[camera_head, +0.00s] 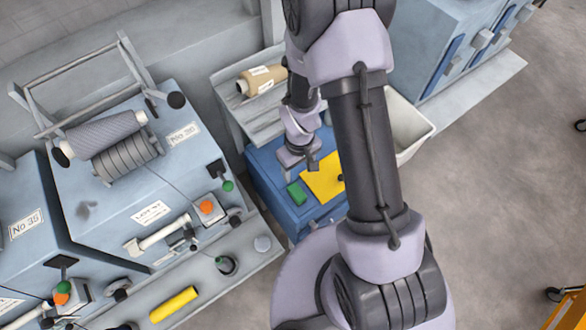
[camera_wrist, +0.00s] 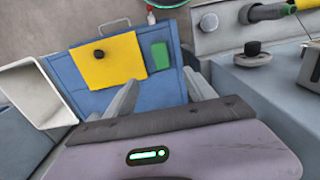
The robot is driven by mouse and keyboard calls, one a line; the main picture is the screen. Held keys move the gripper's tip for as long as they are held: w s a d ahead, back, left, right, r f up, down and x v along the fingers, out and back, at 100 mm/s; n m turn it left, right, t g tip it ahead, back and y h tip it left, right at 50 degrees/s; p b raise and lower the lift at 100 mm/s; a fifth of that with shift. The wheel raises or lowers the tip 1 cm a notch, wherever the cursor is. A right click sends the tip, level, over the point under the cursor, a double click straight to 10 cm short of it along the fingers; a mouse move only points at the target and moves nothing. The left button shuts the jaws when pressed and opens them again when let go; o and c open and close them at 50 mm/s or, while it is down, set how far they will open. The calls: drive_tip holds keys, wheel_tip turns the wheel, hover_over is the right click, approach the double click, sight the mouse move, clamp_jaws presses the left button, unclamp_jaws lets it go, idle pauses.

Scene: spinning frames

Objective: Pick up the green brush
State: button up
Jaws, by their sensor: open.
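The green brush (camera_head: 297,193) is a small green block lying on the blue surface (camera_head: 272,180), just left of a yellow sheet. In the wrist view the brush (camera_wrist: 160,55) lies beyond my fingertips, between their lines. My gripper (camera_head: 303,163) hangs above the blue surface, a little behind the brush in the head view. Its two fingers also show in the wrist view (camera_wrist: 161,86), apart with nothing between them. The gripper does not touch the brush.
A yellow sheet (camera_wrist: 107,60) with a dark round knob (camera_wrist: 98,54) lies beside the brush. A white bin (camera_head: 409,127) stands right of the blue surface. A tan yarn cone (camera_head: 262,80) lies on the grey shelf behind. Spinning machines (camera_head: 110,215) stand on the left.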

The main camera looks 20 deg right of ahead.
drive_tip(key=b, duration=0.4)
approach(297, 192)
wheel_tip(297, 192, down, 5)
drive_tip(key=shift+d+f, duration=0.1)
wheel_tip(297, 192, down, 6)
drive_tip(key=b, duration=0.4)
drive_tip(key=shift+w+r, duration=0.1)
drive_tip(key=shift+r, duration=0.3)
drive_tip(key=shift+c, duration=0.8)
clamp_jaws()
wheel_tip(297, 192, up, 10)
drive_tip(key=p, duration=0.5)
